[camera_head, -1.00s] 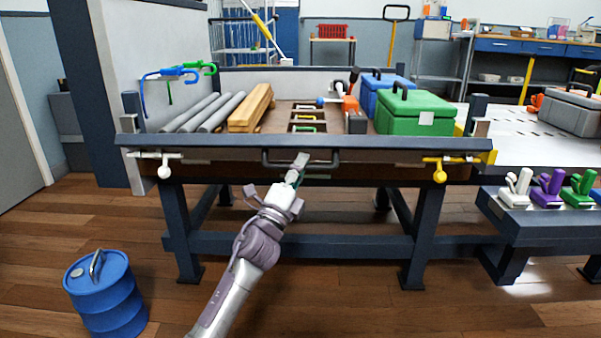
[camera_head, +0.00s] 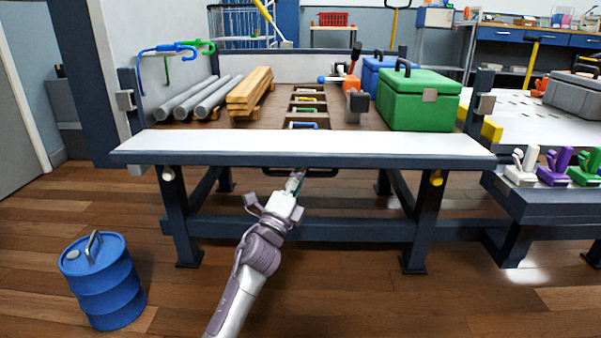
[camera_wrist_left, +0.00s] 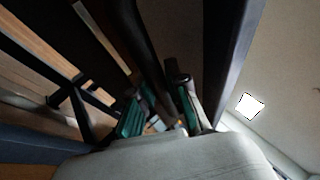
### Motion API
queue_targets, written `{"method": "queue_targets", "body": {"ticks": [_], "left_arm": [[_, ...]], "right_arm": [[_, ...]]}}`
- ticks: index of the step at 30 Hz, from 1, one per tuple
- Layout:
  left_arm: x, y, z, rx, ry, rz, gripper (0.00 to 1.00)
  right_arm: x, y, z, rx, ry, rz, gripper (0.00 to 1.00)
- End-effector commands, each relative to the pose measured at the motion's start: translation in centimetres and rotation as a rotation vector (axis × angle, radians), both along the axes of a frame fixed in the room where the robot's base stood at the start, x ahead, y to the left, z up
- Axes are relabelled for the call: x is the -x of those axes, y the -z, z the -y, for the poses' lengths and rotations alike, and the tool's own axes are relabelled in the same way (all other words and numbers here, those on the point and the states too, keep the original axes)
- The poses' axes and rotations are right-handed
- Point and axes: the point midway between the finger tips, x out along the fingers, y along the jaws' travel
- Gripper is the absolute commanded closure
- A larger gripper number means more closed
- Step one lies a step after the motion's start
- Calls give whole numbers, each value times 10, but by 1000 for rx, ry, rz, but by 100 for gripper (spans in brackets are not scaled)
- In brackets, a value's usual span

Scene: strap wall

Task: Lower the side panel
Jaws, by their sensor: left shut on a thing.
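The side panel (camera_head: 300,146) spans the front of the workbench bed. It is tilted outward, with its pale inner face turned up and its dark edge toward me. Its dark handle (camera_head: 322,173) shows partly below that edge. My left gripper (camera_head: 296,178) is shut on the handle from below; its green-padded fingers also show around a dark bar in the left wrist view (camera_wrist_left: 163,105). A white latch knob (camera_head: 168,174) and a yellow one (camera_head: 437,178) show under the panel's left and right ends. My right gripper is out of view.
Grey pipes (camera_head: 200,97), timber (camera_head: 250,92) and a green box (camera_head: 420,98) lie on the bed behind the panel. A blue barrel (camera_head: 102,285) stands on the floor at left. A side bench (camera_head: 535,208) with coloured clamps stands at right.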

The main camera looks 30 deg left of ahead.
Motion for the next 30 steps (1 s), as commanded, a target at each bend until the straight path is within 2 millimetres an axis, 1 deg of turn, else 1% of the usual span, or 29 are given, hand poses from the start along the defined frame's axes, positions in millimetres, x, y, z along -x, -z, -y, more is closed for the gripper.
{"method": "queue_targets", "body": {"ticks": [13, 14, 15, 16, 25, 28, 30], "left_arm": [[1, -2, 2, -2, 5, 8, 100], [1, -2, 2, -2, 5, 8, 82], [1, -2, 2, -2, 5, 8, 75], [1, -2, 2, -1, 5, 7, 73], [3, 1, 1, -1, 3, 3, 73], [11, 6, 3, 1, 4, 4, 73], [24, 6, 3, -3, 5, 5, 73]], "right_arm": [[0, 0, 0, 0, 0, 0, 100], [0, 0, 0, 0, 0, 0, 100], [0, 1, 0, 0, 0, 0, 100], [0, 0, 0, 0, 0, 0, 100], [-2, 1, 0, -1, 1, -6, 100], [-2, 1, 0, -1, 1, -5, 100], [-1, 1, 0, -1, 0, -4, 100]]}}
